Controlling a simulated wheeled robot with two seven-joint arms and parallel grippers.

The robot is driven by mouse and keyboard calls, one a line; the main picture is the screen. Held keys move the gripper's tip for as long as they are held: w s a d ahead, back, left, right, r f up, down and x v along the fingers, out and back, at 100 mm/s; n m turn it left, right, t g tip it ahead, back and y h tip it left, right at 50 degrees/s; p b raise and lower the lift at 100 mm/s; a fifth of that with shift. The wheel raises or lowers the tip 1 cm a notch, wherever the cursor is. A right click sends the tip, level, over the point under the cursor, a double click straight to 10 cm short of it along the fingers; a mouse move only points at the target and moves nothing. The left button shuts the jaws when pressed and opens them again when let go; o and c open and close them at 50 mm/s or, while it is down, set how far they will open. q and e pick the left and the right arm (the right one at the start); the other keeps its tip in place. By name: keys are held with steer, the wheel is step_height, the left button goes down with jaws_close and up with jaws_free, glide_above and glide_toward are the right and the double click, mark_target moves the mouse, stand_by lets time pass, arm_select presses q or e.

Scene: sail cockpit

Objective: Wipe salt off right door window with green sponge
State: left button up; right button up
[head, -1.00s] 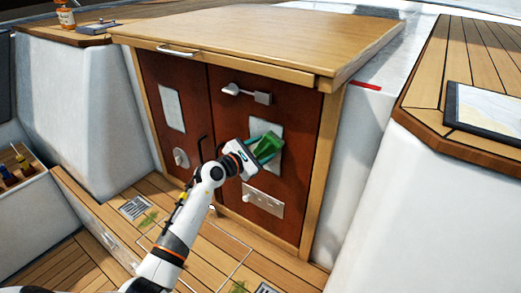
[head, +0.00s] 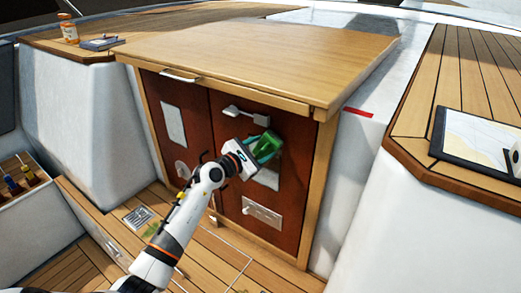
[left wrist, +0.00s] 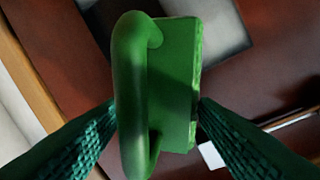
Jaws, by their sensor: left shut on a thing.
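My left gripper (head: 262,150) is shut on the green sponge (head: 267,142), at the right door (head: 230,188). In the left wrist view the sponge (left wrist: 172,85) shows a rounded handle, with a fingertip on each side. The right door window (head: 266,172) is a pale pane, partly covered by the sponge and gripper. The sponge is over the window's upper part; I cannot tell whether it touches the glass. Salt on the pane is too small to make out. My right gripper is not in view.
A wooden hatch top (head: 260,50) overhangs the doors. A metal hasp (head: 245,115) sits just above the gripper and a latch plate (head: 262,212) below the window. The left door (head: 172,125) has its own pane. A chart (head: 480,145) lies on the right bench.

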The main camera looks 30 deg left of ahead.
arm_select(q)
steer(key=shift+r, duration=0.35)
steer(key=shift+w+a+f+b, duration=0.1)
steer(key=shift+a+f+b, duration=0.15)
steer(key=shift+a+b, duration=0.65)
steer(key=shift+a, duration=0.15)
step_height(320, 180, down, 4)
steer(key=b, duration=0.3)
steer(key=shift+w+f+b, duration=0.1)
steer(key=shift+f+b, duration=6.55)
steer(key=shift+f, duration=0.9)
steer(key=shift+w+a+b, duration=0.1)
steer(key=shift+a+b, duration=0.8)
steer(key=shift+b, duration=0.05)
steer(key=shift+a, duration=0.2)
steer(key=shift+r+p, duration=0.5)
steer(key=shift+r, duration=0.05)
step_height(320, 180, up, 3)
steer(key=p, duration=0.3)
steer(key=shift+r, duration=0.1)
